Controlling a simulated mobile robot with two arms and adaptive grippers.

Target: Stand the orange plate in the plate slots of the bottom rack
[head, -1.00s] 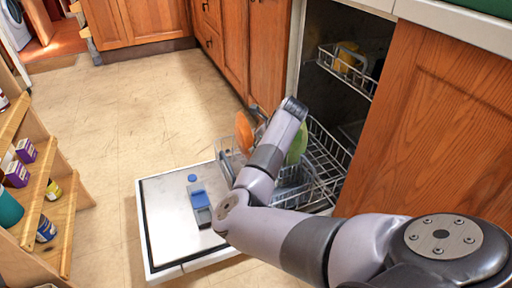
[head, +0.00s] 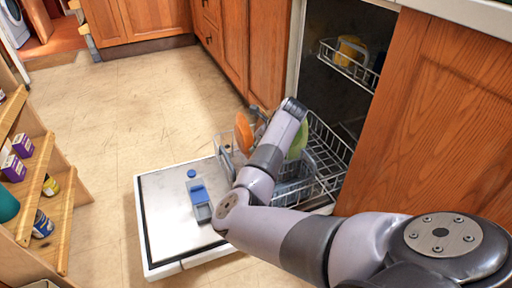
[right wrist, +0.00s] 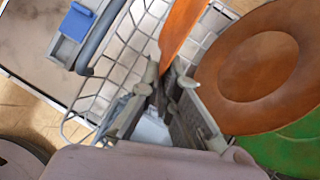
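An orange plate (head: 243,132) stands steeply tilted at the left of the bottom rack (head: 328,155) in the head view. In the right wrist view an orange plate (right wrist: 181,32) shows nearly edge-on, its narrow edge between the fingertips of my right gripper (right wrist: 164,78), which looks shut on it. A second orange plate (right wrist: 260,66) shows its face to the right of the fingers, overlapping a green plate (right wrist: 290,143). The green plate also shows in the head view (head: 298,140), partly behind my arm. My right arm hides much of the rack there. My left gripper is not in view.
The open dishwasher door (head: 165,220) lies low, with a blue and grey dispenser (head: 200,203) on it. The upper rack (head: 350,65) holds a yellow cup (head: 350,48). Wooden shelves (head: 50,215) stand at left. The floor between is clear.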

